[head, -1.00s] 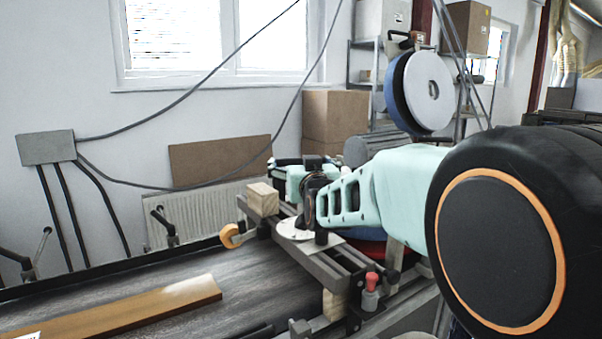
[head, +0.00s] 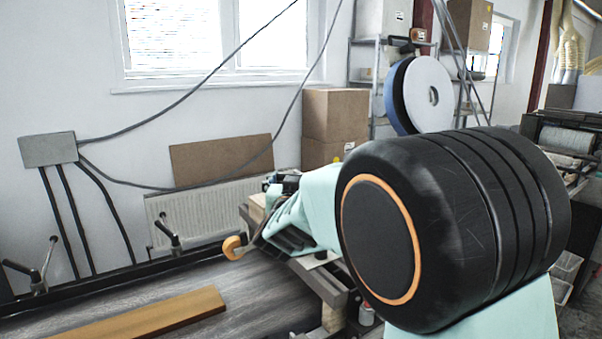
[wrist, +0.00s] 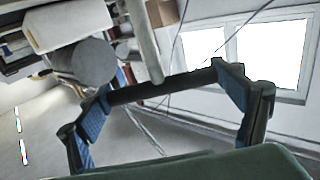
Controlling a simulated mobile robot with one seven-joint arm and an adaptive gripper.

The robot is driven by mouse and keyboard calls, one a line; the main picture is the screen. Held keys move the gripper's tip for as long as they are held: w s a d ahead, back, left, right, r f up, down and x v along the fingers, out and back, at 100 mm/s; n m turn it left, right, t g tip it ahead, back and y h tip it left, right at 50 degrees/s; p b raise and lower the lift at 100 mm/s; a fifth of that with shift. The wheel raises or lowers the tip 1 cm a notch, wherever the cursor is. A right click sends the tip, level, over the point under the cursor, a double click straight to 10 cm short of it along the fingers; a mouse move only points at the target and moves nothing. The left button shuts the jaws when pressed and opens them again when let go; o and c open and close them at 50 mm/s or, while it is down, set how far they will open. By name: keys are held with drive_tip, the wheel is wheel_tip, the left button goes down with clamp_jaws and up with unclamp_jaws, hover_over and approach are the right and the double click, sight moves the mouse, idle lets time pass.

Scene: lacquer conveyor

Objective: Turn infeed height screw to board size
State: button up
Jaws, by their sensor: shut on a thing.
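In the wrist view my gripper (wrist: 162,88) has its two blue-padded fingers at the two ends of a dark crossbar (wrist: 160,87) and is shut on it. A pale, round post (wrist: 145,42) meets the bar in that view. I cannot tell for certain whether this bar belongs to the height screw. In the head view my arm covers the infeed frame (head: 325,285) and most of the gripper, and the screw is not clearly seen. A brown board (head: 150,318) lies flat on the dark conveyor belt (head: 255,290) at the lower left.
An orange-yellow roller (head: 233,247) sits at the frame's left end. Clamp handles (head: 168,232) stand along the conveyor's far edge. A large white-and-blue disc (head: 425,93) hangs behind my arm. Cardboard boxes (head: 335,115) are stacked by the wall. The belt beyond the board is clear.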

drive_tip(key=shift+r, duration=0.1)
drive_tip(key=o, duration=1)
drive_tip(key=shift+o, duration=0.2)
drive_tip(key=s+a, duration=0.1)
drive_tip(key=s, duration=1.1)
drive_tip(key=shift+a, duration=0.15)
